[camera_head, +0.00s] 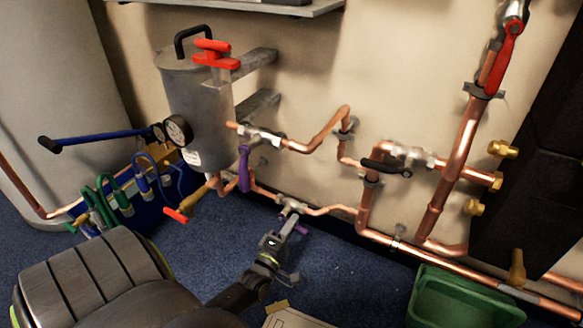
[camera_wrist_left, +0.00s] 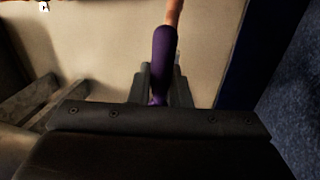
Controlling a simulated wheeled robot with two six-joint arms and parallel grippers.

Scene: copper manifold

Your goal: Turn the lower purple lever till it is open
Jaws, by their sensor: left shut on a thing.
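The lower purple lever (camera_head: 302,229) is on a valve (camera_head: 291,205) in the lower copper pipe, low against the wall. Only small purple parts of it show in the head view, as my gripper covers the rest. My left gripper (camera_head: 291,226) is at this lever, shut on it. In the left wrist view the purple lever (camera_wrist_left: 164,55) stands between the two dark fingers (camera_wrist_left: 158,90), with copper pipe above it. An upper purple lever (camera_head: 243,168) hangs down from the higher valve, apart from the gripper. My right gripper is not in view.
A grey tank (camera_head: 195,100) with a red lever (camera_head: 214,55) and a gauge (camera_head: 178,131) stands left of the pipes. A black-handled valve (camera_head: 386,168) is to the right. A green crate (camera_head: 460,300) is on the blue floor at lower right.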

